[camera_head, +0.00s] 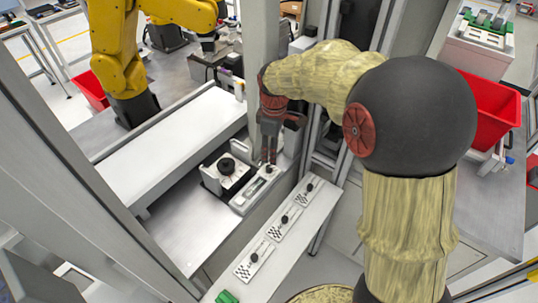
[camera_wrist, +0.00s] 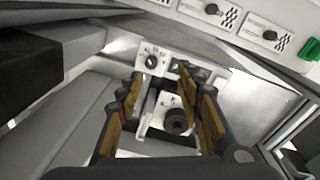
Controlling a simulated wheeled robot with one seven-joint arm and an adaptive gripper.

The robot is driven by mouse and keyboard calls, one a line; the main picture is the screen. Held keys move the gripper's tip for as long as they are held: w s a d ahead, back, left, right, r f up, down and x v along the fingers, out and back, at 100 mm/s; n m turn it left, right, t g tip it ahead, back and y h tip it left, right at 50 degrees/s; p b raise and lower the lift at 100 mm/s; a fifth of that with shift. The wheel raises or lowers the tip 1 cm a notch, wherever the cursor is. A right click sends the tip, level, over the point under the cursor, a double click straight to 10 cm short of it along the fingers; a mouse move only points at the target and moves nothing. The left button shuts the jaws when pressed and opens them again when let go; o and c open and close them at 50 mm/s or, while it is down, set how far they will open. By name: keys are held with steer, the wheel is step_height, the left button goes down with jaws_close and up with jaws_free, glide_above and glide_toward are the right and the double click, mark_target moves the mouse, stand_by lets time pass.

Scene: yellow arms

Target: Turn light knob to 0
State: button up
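My gripper (camera_head: 268,160) points down over a narrow pale panel (camera_head: 245,202). In the wrist view its two fingers (camera_wrist: 162,76) stand apart with nothing held between them. A small dark knob (camera_wrist: 151,61) on a white plate with markings shows just beyond the fingertips, a little left of the middle. A larger round black knob (camera_wrist: 176,121) on a white box lies between the fingers lower in that view; the head view shows it (camera_head: 226,167) left of my gripper. No label is readable, so I cannot tell which knob is the light knob or its setting.
A white ledge (camera_head: 232,285) right of the panel carries several small knob plates (camera_head: 285,219) with checkered patterns and a green block (camera_head: 226,297). A yellow robot arm (camera_head: 118,50) stands at upper left. A metal post (camera_head: 258,45) rises behind my gripper.

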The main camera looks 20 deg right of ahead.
mark_target(269, 167)
steer(key=shift+n+g, duration=0.4)
steer(key=shift+n, duration=0.4)
steer(key=w+f+p, duration=0.1)
steer(key=w+f, duration=0.2)
steer(key=shift+w+f, duration=0.1)
steer(key=shift+f, duration=0.25)
step_height(269, 167, down, 7)
steer(key=shift+f+b, duration=0.2)
steer(key=shift+b, duration=0.6)
steer(key=shift+c, duration=1.3)
jaws_close()
